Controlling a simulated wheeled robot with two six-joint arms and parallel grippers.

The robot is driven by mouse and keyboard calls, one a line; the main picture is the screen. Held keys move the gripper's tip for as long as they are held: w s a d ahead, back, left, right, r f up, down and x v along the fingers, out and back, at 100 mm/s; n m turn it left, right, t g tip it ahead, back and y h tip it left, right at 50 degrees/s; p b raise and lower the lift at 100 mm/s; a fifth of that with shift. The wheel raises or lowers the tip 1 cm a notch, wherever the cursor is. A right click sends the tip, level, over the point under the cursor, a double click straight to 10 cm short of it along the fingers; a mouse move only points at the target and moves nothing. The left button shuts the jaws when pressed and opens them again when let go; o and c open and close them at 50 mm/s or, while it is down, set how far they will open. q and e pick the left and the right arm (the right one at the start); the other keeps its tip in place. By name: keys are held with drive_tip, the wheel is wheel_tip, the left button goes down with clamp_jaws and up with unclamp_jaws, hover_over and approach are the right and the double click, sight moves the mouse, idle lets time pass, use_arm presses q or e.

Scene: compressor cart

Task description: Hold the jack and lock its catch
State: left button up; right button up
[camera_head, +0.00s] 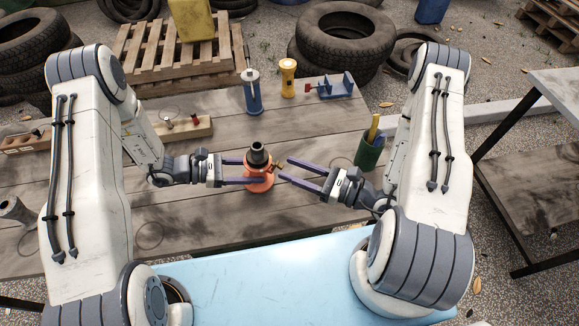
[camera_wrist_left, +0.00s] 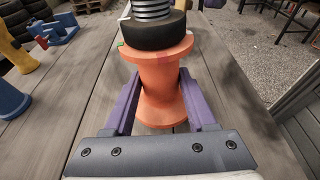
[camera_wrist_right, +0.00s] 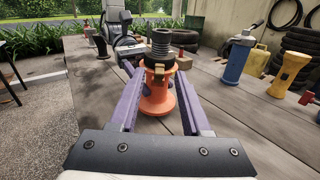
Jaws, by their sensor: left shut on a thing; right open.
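The orange jack (camera_head: 259,176) stands upright on the wooden table, with a black collar and a grey threaded screw on top. It also shows in the left wrist view (camera_wrist_left: 163,90) and the right wrist view (camera_wrist_right: 157,99). My left gripper (camera_head: 245,172) is shut on the jack's narrow body, one finger on each side. A small brass-coloured catch (camera_head: 278,166) sits on the jack's right side, near the collar; it shows in the right wrist view (camera_wrist_right: 159,70). My right gripper (camera_head: 281,170) is open, its fingertips close to the catch. Whether they touch it is unclear.
A blue pump-like bottle (camera_head: 252,92), a yellow flashlight-like object (camera_head: 288,78) and a blue vise (camera_head: 336,86) stand at the table's back. A green cup (camera_head: 369,150) stands beside my right arm. A wooden block (camera_head: 183,129) lies behind my left gripper. The table front is mostly clear.

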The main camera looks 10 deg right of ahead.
drive_tip(key=shift+w+a, duration=0.4)
drive_tip(key=shift+a, duration=0.15)
clamp_jaws()
drive_tip(key=shift+w+a+r+g+h, duration=0.15)
drive_tip(key=shift+r+g+h, duration=0.15)
drive_tip(key=shift+g+h, duration=0.2)
unclamp_jaws()
drive_tip(key=v, duration=1.2)
